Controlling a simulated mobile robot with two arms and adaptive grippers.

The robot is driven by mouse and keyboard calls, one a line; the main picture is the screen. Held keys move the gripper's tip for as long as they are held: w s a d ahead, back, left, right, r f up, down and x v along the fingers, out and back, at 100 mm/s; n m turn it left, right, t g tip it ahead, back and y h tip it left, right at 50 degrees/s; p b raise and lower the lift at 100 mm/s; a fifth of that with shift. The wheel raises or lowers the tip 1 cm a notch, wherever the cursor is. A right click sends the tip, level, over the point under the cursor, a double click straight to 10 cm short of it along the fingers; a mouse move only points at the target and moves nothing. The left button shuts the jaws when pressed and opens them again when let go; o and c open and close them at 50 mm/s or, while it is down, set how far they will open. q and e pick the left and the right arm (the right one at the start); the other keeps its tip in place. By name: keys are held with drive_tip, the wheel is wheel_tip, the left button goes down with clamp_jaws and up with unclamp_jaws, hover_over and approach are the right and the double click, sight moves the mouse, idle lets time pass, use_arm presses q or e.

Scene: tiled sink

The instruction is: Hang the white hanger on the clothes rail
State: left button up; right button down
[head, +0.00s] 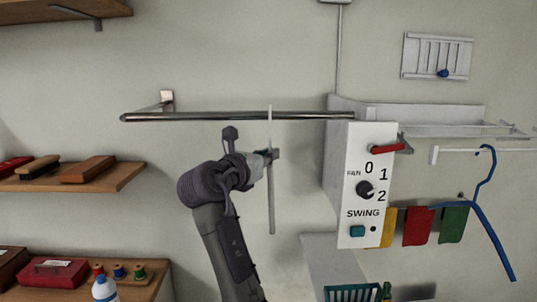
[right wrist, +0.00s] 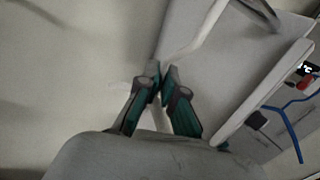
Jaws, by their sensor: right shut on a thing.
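The white hanger (head: 271,205) shows almost edge-on in the head view, as a thin upright strip. Its top end crosses in front of the metal clothes rail (head: 200,116) and reaches slightly above it. I cannot tell whether the hook is over the rail or only in front of it. My right gripper (head: 270,155) is shut on the hanger a little below the rail. In the right wrist view the closed fingertips (right wrist: 162,78) pinch the hanger, and a white arm of it (right wrist: 190,40) runs up and right. My left gripper is not in view.
A white control box (head: 366,200) with a dial and a red lever stands at the rail's right end. A blue hanger (head: 487,212) and coloured cloths (head: 418,226) hang further right. Wooden shelves (head: 125,177) with brushes are at the left. The rail's left part is clear.

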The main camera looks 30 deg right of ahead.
drive_tip(key=c, duration=1.2)
unclamp_jaws()
drive_tip(key=shift+c, duration=0.2)
